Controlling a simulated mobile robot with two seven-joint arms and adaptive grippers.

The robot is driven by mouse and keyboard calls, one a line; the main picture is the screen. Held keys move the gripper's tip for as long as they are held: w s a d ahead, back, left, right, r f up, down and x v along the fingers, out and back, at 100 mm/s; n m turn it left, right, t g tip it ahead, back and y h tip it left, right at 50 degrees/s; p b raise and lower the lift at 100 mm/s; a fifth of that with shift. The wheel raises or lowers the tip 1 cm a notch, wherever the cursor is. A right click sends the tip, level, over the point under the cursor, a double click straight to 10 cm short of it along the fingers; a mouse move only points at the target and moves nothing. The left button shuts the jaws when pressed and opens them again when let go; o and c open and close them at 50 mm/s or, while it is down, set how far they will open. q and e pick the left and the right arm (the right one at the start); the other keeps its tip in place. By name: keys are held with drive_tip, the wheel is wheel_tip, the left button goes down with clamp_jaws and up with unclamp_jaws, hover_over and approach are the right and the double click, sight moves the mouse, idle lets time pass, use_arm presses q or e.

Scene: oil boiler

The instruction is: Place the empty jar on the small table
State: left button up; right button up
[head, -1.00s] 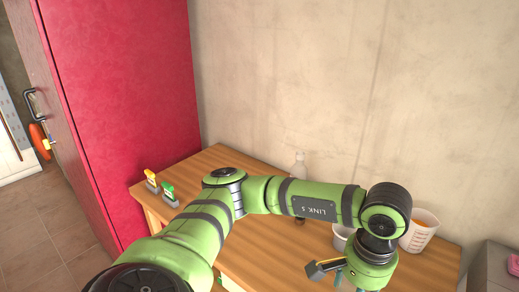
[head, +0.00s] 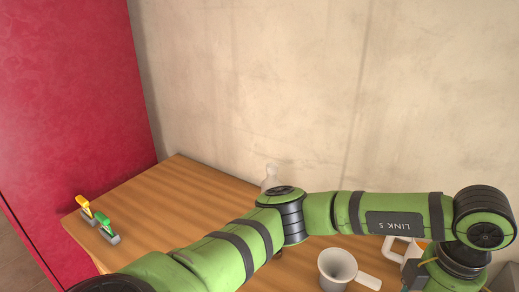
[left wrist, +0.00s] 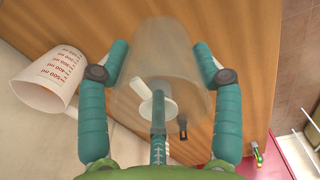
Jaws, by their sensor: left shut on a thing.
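A clear, empty-looking jar (left wrist: 165,45) is between the teal fingers of my left gripper (left wrist: 162,58) in the left wrist view. The gripper is shut on it, and the jar is over the wooden table (left wrist: 245,95). The table also shows in the head view (head: 185,195). The jar and gripper do not show in the head view, where my left arm spans the foreground and runs to the right edge. I cannot tell whether the jar touches the tabletop. My right gripper is in neither view.
A white cup with a handle (head: 338,268) stands on the table, near a measuring jug (left wrist: 45,80) with red markings. A clear bottle (head: 270,178) is partly behind my arm. Yellow (head: 84,207) and green (head: 103,224) handled tools lie at the left edge. The back-left tabletop is clear.

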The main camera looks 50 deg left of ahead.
use_arm(q)
drive_tip(key=d+n, duration=0.2)
drive_tip(key=n, duration=0.1)
drive_tip(key=shift+w+d+f+b, duration=0.1)
drive_tip(key=shift+w+f+b, duration=0.05)
drive_tip(key=shift+f+b, duration=0.25)
drive_tip(key=shift+d+n, duration=0.4)
drive_tip(key=shift+n, duration=0.5)
drive_tip(key=s+a+f+p, duration=0.1)
drive_tip(key=s+a+f, duration=0.1)
drive_tip(key=a+f, duration=0.1)
drive_tip(key=s+a+f+p, duration=0.1)
drive_tip(key=s+a+f, duration=0.1)
drive_tip(key=a+f, duration=0.1)
drive_tip(key=s+a+f+p, duration=0.2)
drive_tip(key=a+f, duration=0.1)
drive_tip(key=f, duration=0.1)
drive_tip(key=shift+s+a+f, duration=0.2)
drive_tip(key=shift+s+a, duration=0.1)
drive_tip(key=shift+a, duration=0.1)
drive_tip(key=shift+f, duration=0.3)
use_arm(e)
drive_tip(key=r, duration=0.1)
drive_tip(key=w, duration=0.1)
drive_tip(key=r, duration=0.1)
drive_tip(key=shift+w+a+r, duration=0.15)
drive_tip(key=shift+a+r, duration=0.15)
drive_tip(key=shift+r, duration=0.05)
